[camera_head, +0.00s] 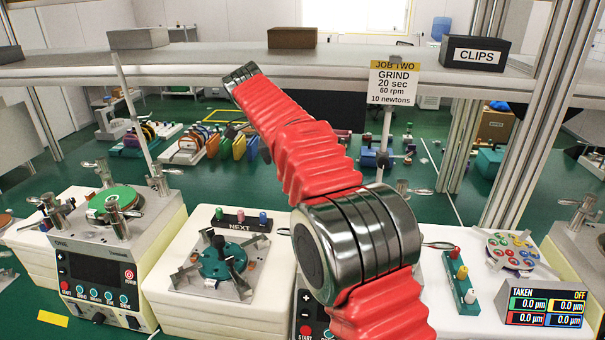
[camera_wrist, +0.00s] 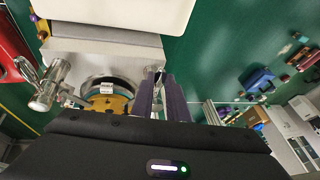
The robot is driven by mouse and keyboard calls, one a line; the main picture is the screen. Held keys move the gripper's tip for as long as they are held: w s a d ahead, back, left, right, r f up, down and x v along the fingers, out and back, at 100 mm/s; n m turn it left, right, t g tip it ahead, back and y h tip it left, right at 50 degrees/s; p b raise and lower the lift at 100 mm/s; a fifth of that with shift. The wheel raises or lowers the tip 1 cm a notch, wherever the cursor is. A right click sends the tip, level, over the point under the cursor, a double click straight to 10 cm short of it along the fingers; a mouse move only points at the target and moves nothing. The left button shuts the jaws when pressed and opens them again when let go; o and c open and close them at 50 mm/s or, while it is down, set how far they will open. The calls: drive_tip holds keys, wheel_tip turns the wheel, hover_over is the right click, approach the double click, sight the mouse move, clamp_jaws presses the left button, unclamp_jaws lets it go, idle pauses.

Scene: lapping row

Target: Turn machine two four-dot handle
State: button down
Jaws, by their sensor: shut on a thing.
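My gripper (camera_wrist: 163,88) shows in the wrist view with its two dark purple fingers close together. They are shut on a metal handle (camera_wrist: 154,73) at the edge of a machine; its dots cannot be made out. Beside it is a round plate with a yellow part and a small white label (camera_wrist: 106,89). Another silver handle (camera_wrist: 42,92) stands at the left. In the head view my red-sleeved arm hides most of machine two; part of its control panel (camera_head: 308,326) shows at the left of the arm and a silver handle (camera_head: 440,245) at the right. The gripper is hidden there.
Machine one (camera_head: 95,270) stands at the left. A NEXT tray (camera_head: 215,268) is between the machines. A peg block (camera_head: 460,285), dotted round plate (camera_head: 512,252) and display (camera_head: 545,306) are at the right.

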drive_tip(key=shift+w+a+r+m, duration=0.15)
drive_tip(key=shift+w+m, duration=0.15)
drive_tip(key=shift+m, duration=0.2)
drive_tip(key=c, duration=1.7)
unclamp_jaws()
drive_tip(key=shift+g, duration=0.3)
drive_tip(key=shift+c, duration=0.2)
drive_tip(key=shift+a+r, duration=0.2)
drive_tip(key=shift+r, duration=0.15)
drive_tip(key=s+a, duration=0.4)
drive_tip(key=a, duration=0.7)
drive_tip(key=shift+a, duration=0.15)
